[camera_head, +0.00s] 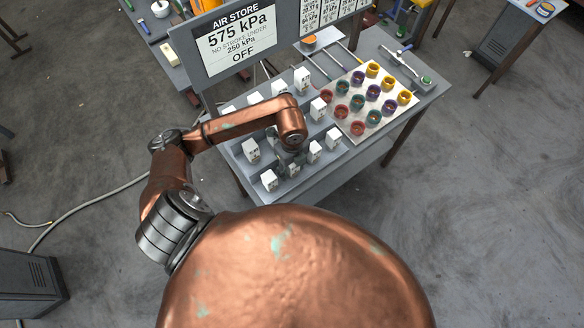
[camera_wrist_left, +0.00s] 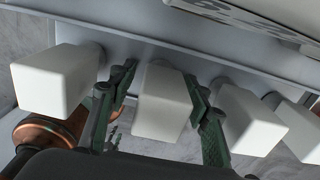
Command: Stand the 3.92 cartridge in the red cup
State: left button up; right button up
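White block-shaped cartridges stand in rows on a grey rack (camera_head: 240,158); one is the front cartridge (camera_head: 269,180). Their printed labels are too small to read, so I cannot tell which is 3.92. My left gripper (camera_head: 289,160) reaches down among them, partly hidden by my wrist. In the left wrist view its green fingers (camera_wrist_left: 160,92) stand open on either side of a middle white cartridge (camera_wrist_left: 162,112), with a gap on the left; contact on the right is unclear. Red cups (camera_head: 357,128) stand on the pale board at the right. My right gripper is out of view.
The pale board (camera_head: 376,117) also holds green, purple and yellow cups (camera_head: 404,97). Neighbouring cartridges (camera_wrist_left: 250,120) and (camera_wrist_left: 55,82) stand close beside the fingers. An air store sign (camera_head: 237,40) reading 575 kPa and OFF rises behind the rack.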

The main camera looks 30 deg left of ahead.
pick_arm(q)
jog(key=c, duration=1.1)
jog(key=shift+c, duration=0.2)
jog(key=shift+r, duration=0.2)
